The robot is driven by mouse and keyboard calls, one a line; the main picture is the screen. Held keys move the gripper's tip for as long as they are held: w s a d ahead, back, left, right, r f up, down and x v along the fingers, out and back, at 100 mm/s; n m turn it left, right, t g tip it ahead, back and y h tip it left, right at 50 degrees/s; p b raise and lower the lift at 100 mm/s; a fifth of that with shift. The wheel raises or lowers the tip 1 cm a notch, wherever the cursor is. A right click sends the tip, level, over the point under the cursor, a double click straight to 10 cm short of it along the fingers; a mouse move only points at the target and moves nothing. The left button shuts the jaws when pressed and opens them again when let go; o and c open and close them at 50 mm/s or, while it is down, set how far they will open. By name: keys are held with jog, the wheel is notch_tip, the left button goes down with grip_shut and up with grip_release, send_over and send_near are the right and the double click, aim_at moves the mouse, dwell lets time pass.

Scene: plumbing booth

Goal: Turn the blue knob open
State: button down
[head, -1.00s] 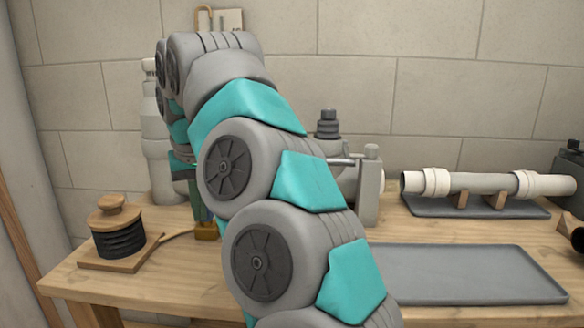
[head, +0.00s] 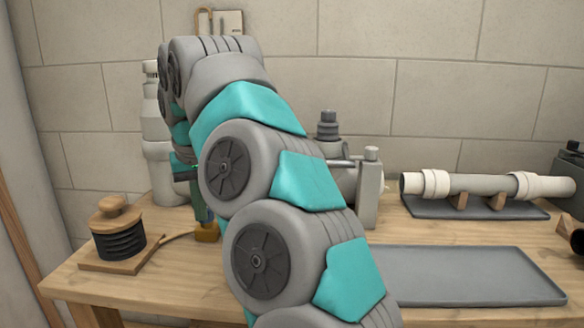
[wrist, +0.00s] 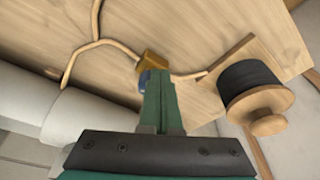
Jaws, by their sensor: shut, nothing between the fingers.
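The blue knob (wrist: 147,80) shows in the wrist view as a small blue patch, mostly hidden behind my gripper's fingers. It sits at the brass valve body (wrist: 152,62), which has thin copper-coloured pipe running from it. My gripper (wrist: 158,76) has its green fingers together, with nothing between them, their tips right by the knob; I cannot tell whether they touch it. In the head view the fingers (head: 199,207) point down just above the brass valve body (head: 207,233), largely hidden by my arm. The knob's turn angle cannot be made out.
A black coil on a wooden spool (head: 119,240) stands left of the valve, and also shows in the wrist view (wrist: 256,88). A pale bottle-shaped fitting (head: 160,150) stands behind. To the right are a grey tray (head: 470,275) and a white pipe (head: 480,183) on supports.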

jog(key=shift+w+d, duration=0.25)
jog(key=shift+d, duration=0.55)
jog(key=shift+w+d+p, duration=0.25)
jog(key=shift+p, duration=0.3)
dwell(0.3)
jog(key=shift+s+d, duration=0.1)
jog(key=shift+d, duration=0.05)
jog(key=shift+s+d, duration=0.15)
notch_tip(320, 180, up, 6)
jog(key=p, duration=0.2)
dwell(0.6)
